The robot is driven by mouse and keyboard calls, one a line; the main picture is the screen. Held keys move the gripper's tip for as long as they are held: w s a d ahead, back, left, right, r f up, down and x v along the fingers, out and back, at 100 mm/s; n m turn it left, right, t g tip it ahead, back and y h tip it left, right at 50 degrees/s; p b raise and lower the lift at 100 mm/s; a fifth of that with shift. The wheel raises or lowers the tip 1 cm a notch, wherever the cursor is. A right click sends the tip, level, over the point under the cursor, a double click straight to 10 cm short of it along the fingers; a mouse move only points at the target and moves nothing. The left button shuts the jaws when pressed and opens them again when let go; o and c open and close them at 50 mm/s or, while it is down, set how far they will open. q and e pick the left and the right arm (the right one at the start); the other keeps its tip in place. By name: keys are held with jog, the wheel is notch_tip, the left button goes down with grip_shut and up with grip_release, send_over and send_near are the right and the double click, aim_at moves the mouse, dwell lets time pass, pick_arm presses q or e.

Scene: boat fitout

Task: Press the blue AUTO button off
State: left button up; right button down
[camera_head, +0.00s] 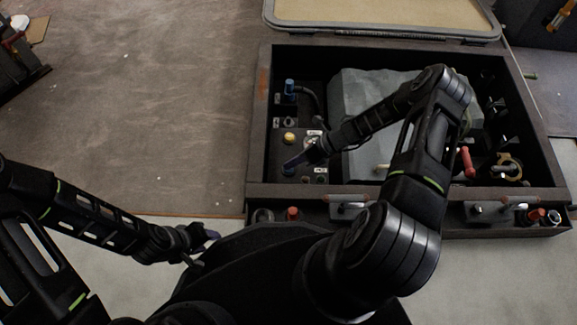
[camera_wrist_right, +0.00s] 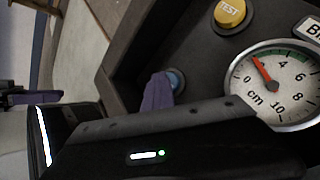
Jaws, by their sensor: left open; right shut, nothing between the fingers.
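The blue button (camera_wrist_right: 177,79) sits in a dark ring on the dark panel, partly hidden behind my right gripper's purple fingertips. In the head view, my right gripper (camera_head: 291,164) reaches into the box at the panel's lower left and covers most of the button. My right gripper (camera_wrist_right: 158,93) is shut and empty, its tips at the button's edge in the wrist view. I cannot tell whether they touch it. No AUTO label is readable. My left gripper (camera_head: 206,246) is open, low and outside the box, left of its front edge.
A yellow TEST button (camera_wrist_right: 230,12) and a round cm gauge (camera_wrist_right: 275,84) are near the blue button. A grey covered block (camera_head: 362,92), a blue-topped fitting (camera_head: 289,87) and a red handle (camera_head: 467,161) are in the dark box (camera_head: 254,120).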

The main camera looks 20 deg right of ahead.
jog(key=shift+s+f, duration=0.1)
jog(key=shift+f, duration=0.35)
jog(key=shift+s+d+r, duration=0.1)
jog(key=shift+r, duration=0.15)
dwell(0.3)
jog(key=shift+r+p, duration=0.25)
jog(key=shift+p, duration=0.2)
notch_tip(320, 180, up, 6)
jog(key=p, duration=0.4)
jog(key=shift+f, duration=0.1)
